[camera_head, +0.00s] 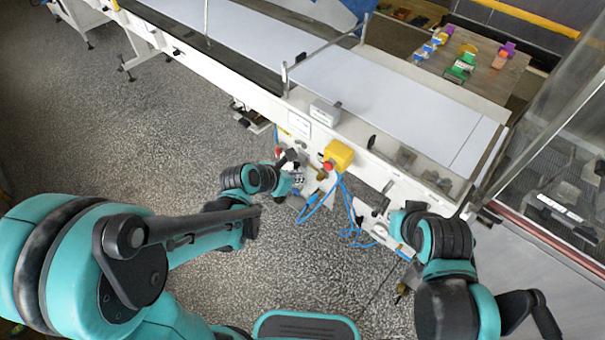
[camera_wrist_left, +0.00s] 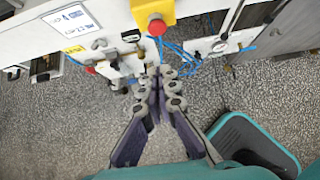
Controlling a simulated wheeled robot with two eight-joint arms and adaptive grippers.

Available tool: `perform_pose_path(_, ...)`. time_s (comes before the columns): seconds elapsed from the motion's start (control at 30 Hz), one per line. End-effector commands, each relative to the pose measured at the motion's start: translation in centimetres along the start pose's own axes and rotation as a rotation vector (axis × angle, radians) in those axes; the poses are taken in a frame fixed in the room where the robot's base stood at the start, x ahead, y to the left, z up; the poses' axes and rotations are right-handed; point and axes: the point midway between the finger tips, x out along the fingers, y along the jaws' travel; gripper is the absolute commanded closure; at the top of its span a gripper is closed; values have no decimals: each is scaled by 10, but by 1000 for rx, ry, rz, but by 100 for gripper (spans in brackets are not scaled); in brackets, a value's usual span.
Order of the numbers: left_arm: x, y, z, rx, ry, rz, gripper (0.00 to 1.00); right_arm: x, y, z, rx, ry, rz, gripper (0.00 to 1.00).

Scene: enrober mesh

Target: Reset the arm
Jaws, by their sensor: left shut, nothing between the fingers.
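My left gripper (camera_head: 291,162) is in front of the machine's side, left of the yellow box with the red button. In the left wrist view its fingers (camera_wrist_left: 158,72) come together at the tips, shut and empty, below the machine's side panel. My right arm (camera_head: 440,240) reaches in at the lower right beside the machine's end; its fingers cannot be made out.
The long machine with a white belt (camera_head: 390,98) runs across the view. A yellow box with a red button (camera_head: 339,154) and blue hoses (camera_head: 318,206) are close to my left gripper. A table (camera_head: 490,82) behind holds colourful items. Speckled floor is clear at left.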

Motion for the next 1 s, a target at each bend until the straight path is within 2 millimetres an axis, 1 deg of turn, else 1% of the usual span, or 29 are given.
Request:
perform_pose_path(0.47,0,0,0,2,1,0,100,0,0,0,0,0,0,100)
perform_pose_path(0.57,-4,1,0,61,7,7,100,1,0,0,0,0,0,100)
perform_pose_path(0.67,-18,3,-3,241,30,27,100,2,0,1,0,0,0,100)
perform_pose_path(0.77,-40,6,-9,541,77,52,100,4,0,2,0,0,0,100)
perform_pose_path(0.8,-51,6,-12,681,101,59,100,4,0,3,0,0,0,100)
perform_pose_path(0.87,-66,8,-18,895,143,65,100,5,0,4,0,0,0,100)
perform_pose_path(0.9,-76,9,-22,1037,172,65,100,6,0,4,0,0,0,100)
perform_pose_path(0.97,-92,10,-29,1248,218,59,100,7,0,5,0,0,0,100)
perform_pose_path(1.0,-102,11,-34,1389,251,51,100,7,0,5,0,0,0,100)
